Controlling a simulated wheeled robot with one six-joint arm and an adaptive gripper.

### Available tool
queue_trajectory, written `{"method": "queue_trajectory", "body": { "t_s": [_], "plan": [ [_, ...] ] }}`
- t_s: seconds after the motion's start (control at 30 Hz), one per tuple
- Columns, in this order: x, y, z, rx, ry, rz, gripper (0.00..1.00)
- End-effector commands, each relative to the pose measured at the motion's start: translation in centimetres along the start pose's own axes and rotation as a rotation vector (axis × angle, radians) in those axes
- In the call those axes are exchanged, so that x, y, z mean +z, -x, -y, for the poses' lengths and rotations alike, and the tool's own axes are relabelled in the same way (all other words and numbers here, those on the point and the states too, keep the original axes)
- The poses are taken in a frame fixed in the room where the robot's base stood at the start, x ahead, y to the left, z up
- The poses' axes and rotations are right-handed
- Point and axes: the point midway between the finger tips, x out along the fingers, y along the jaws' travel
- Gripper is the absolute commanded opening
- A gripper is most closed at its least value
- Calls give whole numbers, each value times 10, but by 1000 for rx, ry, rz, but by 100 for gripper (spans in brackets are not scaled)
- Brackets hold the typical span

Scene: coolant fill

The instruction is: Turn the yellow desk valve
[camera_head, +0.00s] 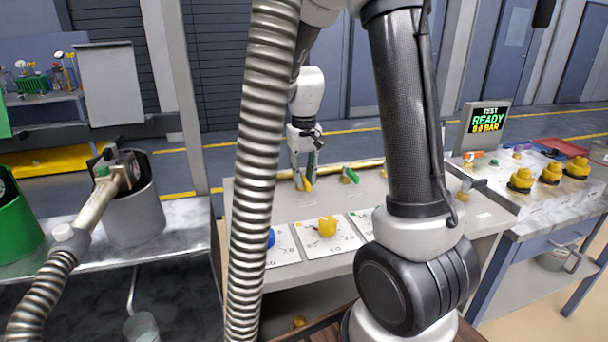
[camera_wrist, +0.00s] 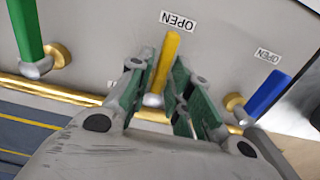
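The yellow desk valve's lever (camera_wrist: 165,62) stands between my gripper's (camera_wrist: 160,68) two green-padded fingers in the wrist view. A narrow gap shows on each side of the lever, so the fingers look open around it, not closed on it. The lever points toward an OPEN label (camera_wrist: 178,22); its base is partly hidden by the fingers. In the head view my gripper (camera_head: 304,165) points down at the back of the desk, with the yellow lever (camera_head: 308,184) just below the fingertips.
A green lever (camera_wrist: 26,30) and a blue lever (camera_wrist: 268,93) flank the yellow one on a brass pipe (camera_wrist: 60,95). The green lever also shows in the head view (camera_head: 350,175). White cards (camera_head: 328,240) with a yellow knob (camera_head: 327,227) lie nearer. A screen (camera_head: 487,119) reads READY.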

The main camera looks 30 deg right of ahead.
Motion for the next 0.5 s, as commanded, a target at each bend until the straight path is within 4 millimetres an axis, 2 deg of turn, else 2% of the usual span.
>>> {"method": "queue_trajectory", "body": {
  "t_s": [0.27,0.5],
  "plan": [
    [0,0,0,0,9,-1,0],
    [0,0,-3,0,87,-1,0]
  ]
}}
